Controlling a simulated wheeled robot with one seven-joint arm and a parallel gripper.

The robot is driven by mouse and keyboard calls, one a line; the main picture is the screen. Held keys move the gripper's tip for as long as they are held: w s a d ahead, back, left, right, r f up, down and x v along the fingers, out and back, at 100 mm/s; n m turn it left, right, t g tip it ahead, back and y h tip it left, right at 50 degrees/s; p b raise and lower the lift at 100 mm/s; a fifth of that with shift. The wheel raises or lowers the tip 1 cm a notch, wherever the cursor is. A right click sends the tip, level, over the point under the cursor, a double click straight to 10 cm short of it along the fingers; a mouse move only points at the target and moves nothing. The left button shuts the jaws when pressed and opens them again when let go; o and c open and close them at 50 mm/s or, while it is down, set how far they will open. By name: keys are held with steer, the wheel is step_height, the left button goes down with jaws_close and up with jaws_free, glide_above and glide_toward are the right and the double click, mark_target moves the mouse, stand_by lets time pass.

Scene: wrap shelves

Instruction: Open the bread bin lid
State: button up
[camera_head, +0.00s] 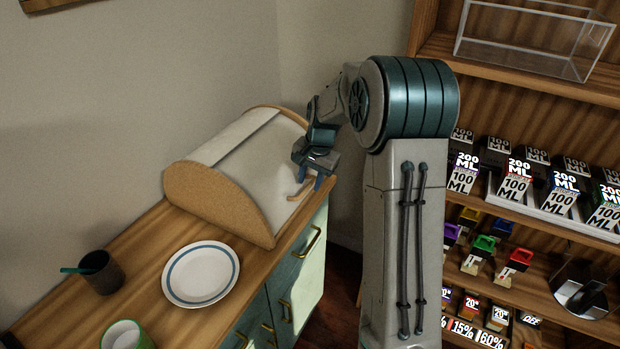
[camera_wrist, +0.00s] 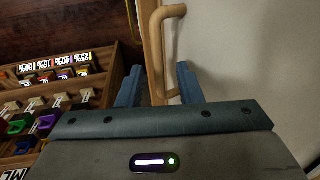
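The bread bin (camera_head: 190,185) stands on the wooden counter, with cork-coloured curved ends and a pale lid (camera_head: 255,165) that looks closed. A wooden handle (camera_head: 300,191) sticks out from the lid front. My gripper (camera_head: 311,178) is at the right end of the bin, by the handle. In the wrist view, my gripper (camera_wrist: 158,82) is open, with its two blue fingers apart. The handle (camera_wrist: 156,50) runs between and beyond the fingers. I cannot tell whether a finger touches it. The pale lid (camera_wrist: 250,65) fills the right of the wrist view.
A blue-rimmed plate (camera_head: 201,273), a dark cup (camera_head: 102,272) and a green-rimmed cup (camera_head: 125,336) stand on the counter (camera_head: 143,240). Wooden shelves (camera_head: 510,104) with boxes and small coloured items stand at the right. The wall is behind the bin.

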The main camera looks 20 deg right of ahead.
steer(key=shift+f, duration=0.15)
jaws_close()
